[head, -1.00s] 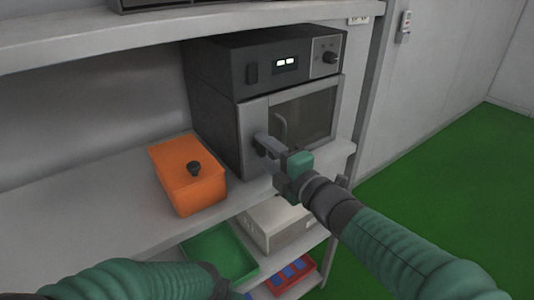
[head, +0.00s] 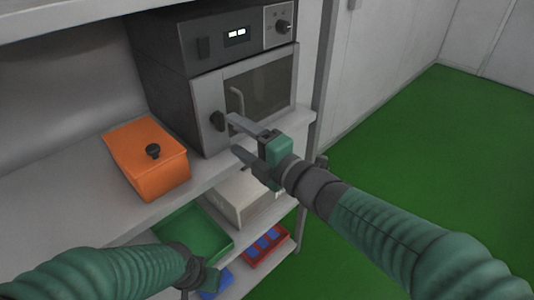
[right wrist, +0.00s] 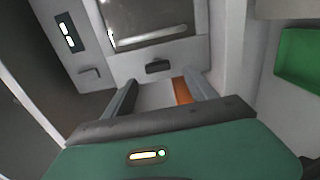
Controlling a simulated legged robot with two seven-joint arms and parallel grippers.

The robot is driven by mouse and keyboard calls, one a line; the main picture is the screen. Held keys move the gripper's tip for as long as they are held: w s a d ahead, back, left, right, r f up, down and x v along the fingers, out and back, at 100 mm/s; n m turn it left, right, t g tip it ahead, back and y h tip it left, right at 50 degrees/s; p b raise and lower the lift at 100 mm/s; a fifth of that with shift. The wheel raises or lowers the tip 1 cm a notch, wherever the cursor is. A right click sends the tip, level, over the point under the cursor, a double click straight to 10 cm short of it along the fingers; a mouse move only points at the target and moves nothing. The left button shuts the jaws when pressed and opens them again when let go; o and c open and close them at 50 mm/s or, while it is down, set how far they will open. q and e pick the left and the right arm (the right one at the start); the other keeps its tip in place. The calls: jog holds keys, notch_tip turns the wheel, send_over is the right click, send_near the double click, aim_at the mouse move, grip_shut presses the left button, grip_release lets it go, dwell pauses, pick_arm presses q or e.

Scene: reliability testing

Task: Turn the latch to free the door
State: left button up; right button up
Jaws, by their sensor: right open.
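The dark latch (head: 217,121) sits at the door's lower left; in the right wrist view the latch (right wrist: 157,67) lies ahead, between the lines of the two fingers. My right gripper (head: 233,134) is open and empty in front of the door, one fingertip close beside the latch; contact cannot be told. My left gripper (head: 198,280) is low at the bottom, its fingers unclear.
An orange box (head: 147,163) with a black knob stands left of the device. Below are a green tray (head: 190,228), a pale box (head: 240,196) and a red tray (head: 280,243) with blue items. Green floor is clear at right.

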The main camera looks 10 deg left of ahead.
jog(key=p+v, duration=0.1)
jog(key=v, duration=1)
jog(key=shift+s+d, duration=0.2)
jog(key=shift+s, duration=0.05)
jog(key=shift+f, duration=0.1)
jog(key=w+d+f+m+h, duration=0.2)
jog(key=d+f+m+h, duration=0.3)
jog(key=d+f+m, duration=0.3)
jog(key=w+d+f+m+h, duration=0.3)
jog(key=d+f+m+h, duration=0.3)
jog(key=d+f+m, duration=0.15)
jog(key=s+d+f+m+g+h, duration=0.2)
jog(key=s+d+f+m+g, duration=0.2)
jog(key=s+f+m, duration=0.35)
jog(key=s+d+f+m+g+h, duration=0.1)
jog(key=s+d+f+m+g, duration=0.3)
jog(key=s+f+m, duration=0.35)
notch_tip(320, 180, up, 21)
jog(key=s+n+p, duration=0.1)
jog(key=n+p, duration=0.1)
jog(key=p, duration=1.9)
jog(key=shift+s+a, duration=0.25)
jog(key=shift+a, duration=0.05)
